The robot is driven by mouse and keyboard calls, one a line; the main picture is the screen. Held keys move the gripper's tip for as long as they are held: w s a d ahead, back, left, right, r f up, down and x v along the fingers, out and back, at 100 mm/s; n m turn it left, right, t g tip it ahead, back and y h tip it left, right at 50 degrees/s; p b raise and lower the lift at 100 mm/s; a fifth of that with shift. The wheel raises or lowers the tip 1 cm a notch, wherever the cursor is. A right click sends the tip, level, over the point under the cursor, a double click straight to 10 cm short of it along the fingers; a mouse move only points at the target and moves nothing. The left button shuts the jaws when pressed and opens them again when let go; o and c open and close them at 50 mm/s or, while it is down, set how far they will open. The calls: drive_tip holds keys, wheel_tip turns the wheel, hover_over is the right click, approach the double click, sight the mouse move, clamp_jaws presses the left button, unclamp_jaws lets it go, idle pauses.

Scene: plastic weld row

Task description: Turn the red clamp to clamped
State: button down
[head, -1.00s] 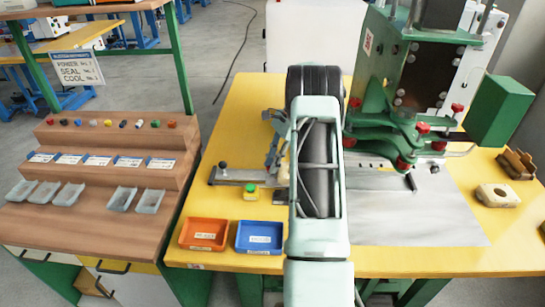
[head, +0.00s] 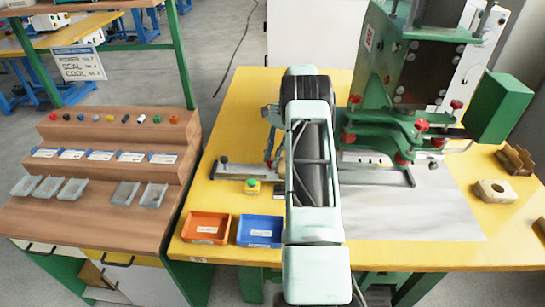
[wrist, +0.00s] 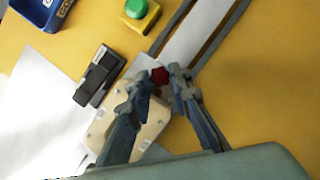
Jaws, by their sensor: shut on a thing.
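The red clamp (wrist: 160,75) shows in the wrist view as a small red piece between my fingertips, at the edge of a cream plate (wrist: 155,118) with screws. My gripper (wrist: 163,78) is shut on it, one finger on each side. The rest of the clamp is hidden by the fingers, and I cannot tell which position it is in. In the head view a small bit of red (head: 268,161) shows at the lower end of my gripper (head: 271,150), left of my arm. My arm hides most of that spot.
A grey rail (head: 235,171) and a yellow box with a green button (head: 252,185) lie left of my gripper. Orange (head: 205,214) and blue (head: 239,231) trays sit at the front. A black block (wrist: 98,76) lies close by. The green press (head: 420,135) stands right of my arm.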

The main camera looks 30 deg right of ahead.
drive_tip(key=c, duration=2)
unclamp_jaws()
drive_tip(key=shift+c, duration=0.2)
